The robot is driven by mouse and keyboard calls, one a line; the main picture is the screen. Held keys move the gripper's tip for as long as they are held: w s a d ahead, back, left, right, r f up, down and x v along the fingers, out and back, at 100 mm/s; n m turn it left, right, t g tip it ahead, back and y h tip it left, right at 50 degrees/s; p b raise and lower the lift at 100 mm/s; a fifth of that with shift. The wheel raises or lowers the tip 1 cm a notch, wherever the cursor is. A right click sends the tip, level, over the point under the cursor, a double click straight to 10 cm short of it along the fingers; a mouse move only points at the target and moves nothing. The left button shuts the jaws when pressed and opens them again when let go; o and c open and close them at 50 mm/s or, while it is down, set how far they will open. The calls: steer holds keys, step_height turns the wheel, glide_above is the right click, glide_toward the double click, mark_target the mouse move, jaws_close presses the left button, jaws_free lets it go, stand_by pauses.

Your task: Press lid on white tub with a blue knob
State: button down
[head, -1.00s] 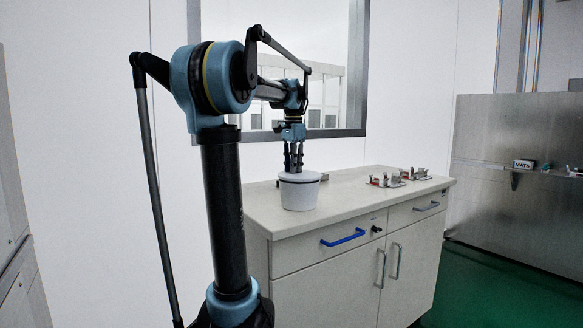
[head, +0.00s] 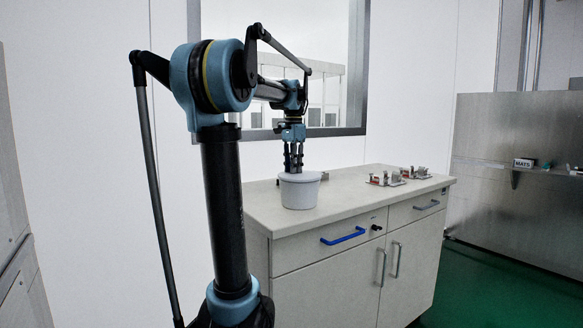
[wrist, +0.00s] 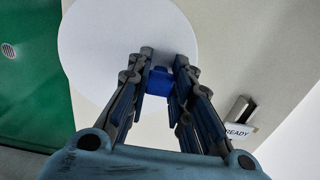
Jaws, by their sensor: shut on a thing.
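The white tub (head: 299,194) stands upright on the counter's near left part. Its round white lid (head: 311,175) lies level on the rim, with no clear gap between them in the head view. In the wrist view the lid (wrist: 98,48) fills the upper left and hides the tub. The blue knob (wrist: 159,84) is at the lid's lower right in that view, between my fingertips. My gripper (head: 294,169) points down above the tub and is shut on the knob; it also shows in the wrist view (wrist: 160,72). The fingers hide the knob in the head view.
The pale counter (head: 345,205) has free room right of the tub. Metal clamp-like fixtures (head: 399,177) stand farther back right. A small READY sign (wrist: 238,132) shows beside the lid. The cabinet has a blue handle (head: 343,236). A window is behind my arm.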

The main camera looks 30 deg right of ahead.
steer(key=c, duration=1.3)
jaws_free()
steer(key=shift+c, duration=0.2)
steer(key=shift+r, duration=0.1)
step_height(320, 180, up, 12)
steer(key=shift+w+a+f, duration=0.1)
steer(key=shift+f, duration=0.1)
